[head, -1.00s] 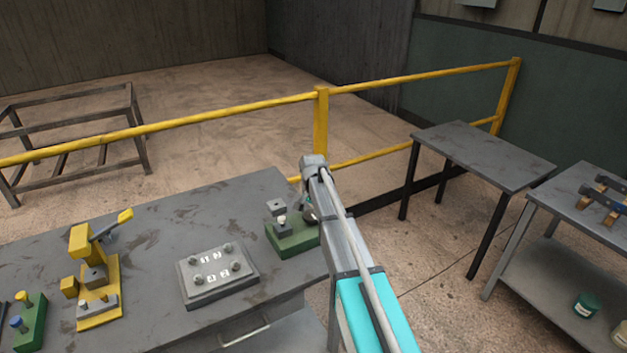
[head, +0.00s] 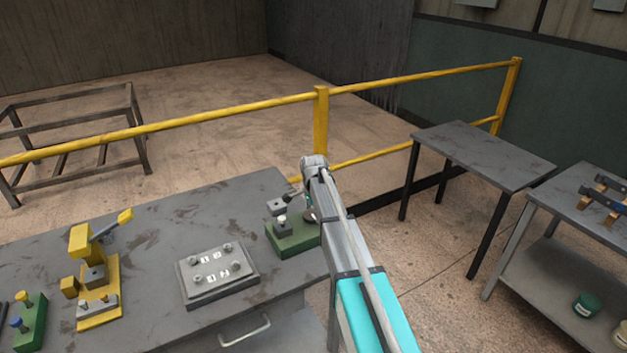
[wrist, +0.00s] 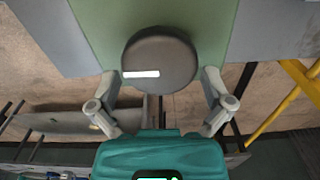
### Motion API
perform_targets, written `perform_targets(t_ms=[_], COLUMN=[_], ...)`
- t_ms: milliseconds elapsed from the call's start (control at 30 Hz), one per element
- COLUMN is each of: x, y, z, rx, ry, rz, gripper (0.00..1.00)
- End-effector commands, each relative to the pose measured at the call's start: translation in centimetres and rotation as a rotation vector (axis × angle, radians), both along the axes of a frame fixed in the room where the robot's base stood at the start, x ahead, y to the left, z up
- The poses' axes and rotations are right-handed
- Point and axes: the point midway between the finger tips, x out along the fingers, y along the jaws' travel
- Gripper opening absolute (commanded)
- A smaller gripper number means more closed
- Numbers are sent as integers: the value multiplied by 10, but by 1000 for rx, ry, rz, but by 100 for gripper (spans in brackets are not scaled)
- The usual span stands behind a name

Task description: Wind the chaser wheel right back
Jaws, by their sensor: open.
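The chaser wheel is a dark grey-brown round wheel (wrist: 165,52) with a white bar mark on its lower left in the wrist view. It sits on a green base, whose green surface (wrist: 215,25) shows around it. In the head view the green fixture (head: 287,243) stands at the bench's right end, and the wheel (head: 309,215) is mostly hidden by my arm. My gripper (wrist: 160,78) is open, its two fingers spread to either side of the wheel's near edge.
The grey bench (head: 165,230) also carries a numbered plate with knobs (head: 218,273), a yellow lever fixture (head: 95,275) and another green fixture (head: 30,325). A yellow rail (head: 240,107) runs behind. A small table (head: 483,155) and a shelf unit (head: 565,205) stand right.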

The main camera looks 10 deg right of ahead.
Motion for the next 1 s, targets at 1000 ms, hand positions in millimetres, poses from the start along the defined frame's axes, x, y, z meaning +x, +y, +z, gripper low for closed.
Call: perform_targets(t_ms=[1000], x=[0], y=[0], z=[81], rx=[0], ry=[0], rz=[-81], gripper=[100])
